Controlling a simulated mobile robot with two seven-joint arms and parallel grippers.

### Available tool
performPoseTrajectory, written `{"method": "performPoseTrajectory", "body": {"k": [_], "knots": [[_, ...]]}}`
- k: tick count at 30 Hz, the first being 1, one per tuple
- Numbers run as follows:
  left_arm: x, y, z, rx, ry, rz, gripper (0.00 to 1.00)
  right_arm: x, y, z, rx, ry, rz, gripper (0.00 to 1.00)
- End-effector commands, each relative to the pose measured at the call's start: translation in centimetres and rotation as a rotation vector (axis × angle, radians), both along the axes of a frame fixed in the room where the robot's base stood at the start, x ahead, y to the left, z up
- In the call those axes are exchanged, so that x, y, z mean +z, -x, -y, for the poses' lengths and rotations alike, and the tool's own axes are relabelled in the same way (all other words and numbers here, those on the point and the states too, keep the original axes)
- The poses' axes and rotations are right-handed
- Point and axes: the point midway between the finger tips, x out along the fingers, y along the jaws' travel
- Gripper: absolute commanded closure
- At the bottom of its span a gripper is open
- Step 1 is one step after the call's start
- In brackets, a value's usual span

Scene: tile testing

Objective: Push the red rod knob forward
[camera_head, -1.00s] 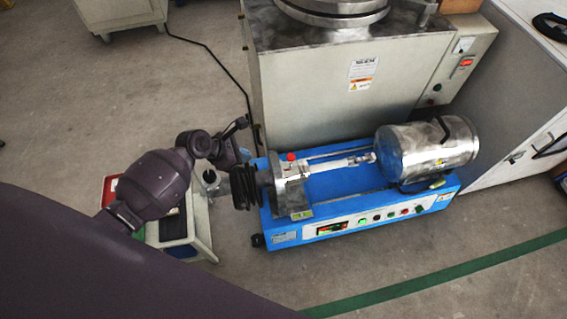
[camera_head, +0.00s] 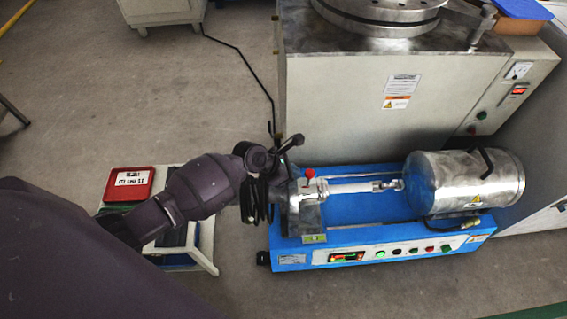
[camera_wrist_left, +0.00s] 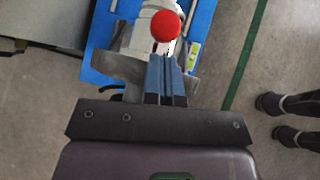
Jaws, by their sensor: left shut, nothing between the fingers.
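The red knob (camera_head: 309,173) sits at the left end of the blue-based machine (camera_head: 360,205), above a metal block. In the left wrist view the round red knob (camera_wrist_left: 165,26) is just beyond the fingertips of my left gripper (camera_wrist_left: 165,58). The two blue-grey fingers are together, with nothing between them. I cannot tell whether they touch the knob. In the head view my left gripper (camera_head: 288,168) is beside the knob on its left, partly hidden by my wrist. The rod under the knob is not clear. My right gripper is not in view.
A large grey cabinet (camera_head: 350,110) stands close behind the machine. A metal drum (camera_head: 455,182) takes up the machine's right end. A small white stand (camera_head: 205,262) and a red box (camera_head: 129,184) are under my left arm. The floor in front is clear.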

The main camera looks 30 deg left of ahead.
Motion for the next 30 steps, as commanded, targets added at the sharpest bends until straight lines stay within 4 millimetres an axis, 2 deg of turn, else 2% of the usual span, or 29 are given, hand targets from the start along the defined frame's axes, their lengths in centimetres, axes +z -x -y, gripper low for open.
{"method": "performPoseTrajectory", "body": {"k": [6,17,26,30], "knots": [[-0.3,-0.8,0.9,0.001,0.000,-0.001,1.00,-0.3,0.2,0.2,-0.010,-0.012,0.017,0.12],[-0.1,-1.0,1.0,0.001,-0.001,0.001,1.00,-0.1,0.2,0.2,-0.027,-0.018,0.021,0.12],[0.8,-2.4,0.8,0.015,-0.005,0.017,1.00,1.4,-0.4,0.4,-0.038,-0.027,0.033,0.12],[0.9,-2.8,1.0,0.018,-0.006,0.020,1.00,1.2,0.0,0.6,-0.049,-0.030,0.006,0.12]]}}
